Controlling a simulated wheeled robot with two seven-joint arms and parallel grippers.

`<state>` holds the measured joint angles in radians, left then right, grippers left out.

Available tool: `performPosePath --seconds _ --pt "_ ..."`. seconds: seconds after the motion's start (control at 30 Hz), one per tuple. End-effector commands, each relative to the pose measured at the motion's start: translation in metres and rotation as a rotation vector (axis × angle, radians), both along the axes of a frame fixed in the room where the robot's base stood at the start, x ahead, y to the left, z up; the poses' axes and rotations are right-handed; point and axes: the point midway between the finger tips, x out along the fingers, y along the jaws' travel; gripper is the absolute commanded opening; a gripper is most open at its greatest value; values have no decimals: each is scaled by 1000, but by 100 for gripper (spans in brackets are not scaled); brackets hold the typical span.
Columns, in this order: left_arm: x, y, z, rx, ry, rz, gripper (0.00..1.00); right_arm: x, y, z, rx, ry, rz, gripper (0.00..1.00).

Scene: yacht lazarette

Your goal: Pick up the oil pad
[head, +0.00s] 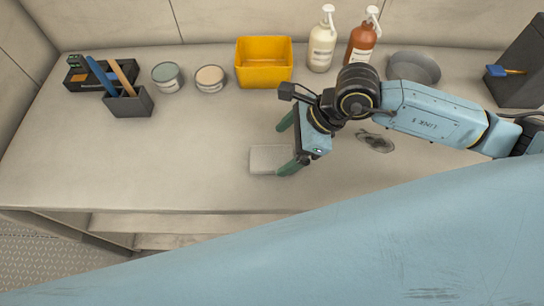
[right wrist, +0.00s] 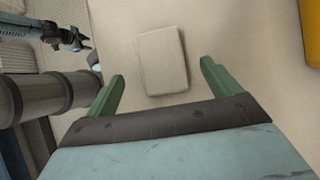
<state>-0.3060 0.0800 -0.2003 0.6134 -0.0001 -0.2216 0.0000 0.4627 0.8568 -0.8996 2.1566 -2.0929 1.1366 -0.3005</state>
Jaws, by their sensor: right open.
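The oil pad, a pale grey, flat, square pad (head: 268,159), lies on the counter near its front edge. It also shows whole in the right wrist view (right wrist: 163,60). My right gripper (head: 288,146) is open and empty, its green fingers spread wider than the pad. In the right wrist view the pad lies ahead of and between the fingertips (right wrist: 162,70), with no contact visible. In the head view the near finger overlaps the pad's right edge. A small dark arm end at the upper left of the right wrist view looks like my left gripper (right wrist: 76,40); its jaws are unclear.
A yellow bin (head: 264,64), two round tins (head: 167,78), a dark holder with tools (head: 129,103), two pump bottles (head: 322,42) and a grey bowl (head: 414,68) stand along the back. A dark crumpled rag (head: 376,143) lies right of the gripper. The counter left of the pad is clear.

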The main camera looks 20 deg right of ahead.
Motion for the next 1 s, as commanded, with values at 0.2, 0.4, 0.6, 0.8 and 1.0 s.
performPosePath --seconds 0.2,0.4,0.6,0.8,1.0 --pt "18 -2 3 -4 -31 0 40 4 15 -30 3 2 0 89" --pt "15 -2 2 -3 -25 0 40 6 21 -41 0 1 1 89" --pt "8 -1 2 -2 -15 1 40 6 21 -41 0 0 0 87" --pt "7 -1 2 -2 -13 1 40 6 21 -41 0 0 0 60" --pt "7 -1 2 -2 -12 1 40 6 21 -41 0 0 0 41"
